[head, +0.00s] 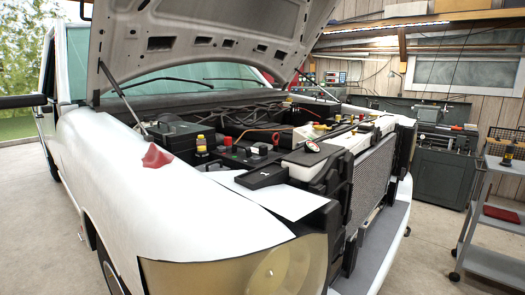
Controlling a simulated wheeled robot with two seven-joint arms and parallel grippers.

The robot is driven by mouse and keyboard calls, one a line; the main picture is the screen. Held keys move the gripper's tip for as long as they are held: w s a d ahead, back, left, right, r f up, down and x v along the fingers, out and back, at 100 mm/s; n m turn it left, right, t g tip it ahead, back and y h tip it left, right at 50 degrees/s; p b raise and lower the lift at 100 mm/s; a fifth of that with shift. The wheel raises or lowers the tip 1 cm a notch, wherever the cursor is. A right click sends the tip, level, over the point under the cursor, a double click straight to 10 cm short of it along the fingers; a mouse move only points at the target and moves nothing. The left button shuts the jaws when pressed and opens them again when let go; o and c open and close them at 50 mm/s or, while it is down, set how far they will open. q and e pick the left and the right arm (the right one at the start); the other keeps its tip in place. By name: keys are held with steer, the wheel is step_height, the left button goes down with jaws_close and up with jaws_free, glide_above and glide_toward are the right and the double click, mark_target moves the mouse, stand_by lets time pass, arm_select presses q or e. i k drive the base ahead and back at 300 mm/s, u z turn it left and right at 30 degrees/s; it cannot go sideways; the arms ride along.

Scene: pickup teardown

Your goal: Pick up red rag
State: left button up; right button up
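A crumpled red rag (157,156) lies on top of the white pickup's fender (130,190), near the edge of the open engine bay. Neither of my grippers shows in the head view.
The hood (200,45) is raised on struts above the engine bay, which is full of dark parts and hoses. A white sheet (270,193) lies at its front corner. A grey cart (490,240) with a dark red item (501,213) stands at the right. Concrete floor is clear between cart and truck.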

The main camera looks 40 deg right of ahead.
mark_target(154, 159)
steer(key=z, duration=1.3)
steer(key=i, duration=1)
